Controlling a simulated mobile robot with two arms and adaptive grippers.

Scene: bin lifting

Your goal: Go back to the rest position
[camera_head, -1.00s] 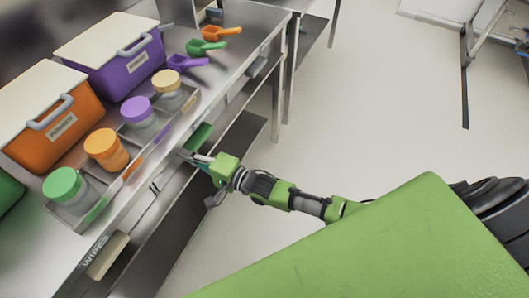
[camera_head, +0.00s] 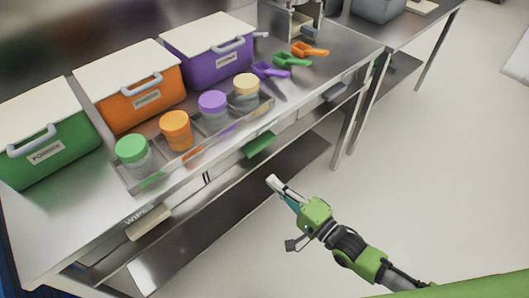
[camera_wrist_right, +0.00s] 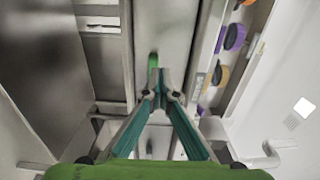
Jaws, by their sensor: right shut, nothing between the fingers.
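My right gripper (camera_head: 274,184) is in front of the steel bench's lower shelf, apart from the bench top. It is shut and holds nothing. Its green and grey arm comes in from the lower right. In the right wrist view the teal fingers (camera_wrist_right: 158,82) meet at their tips, with nothing between them. My left gripper is not in either view.
A steel bench (camera_head: 60,225) holds green (camera_head: 75,160), orange (camera_head: 150,102) and purple (camera_head: 225,62) bins with white lids. A tray (camera_head: 125,186) holds several lidded jars. The floor (camera_head: 440,180) at right is clear.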

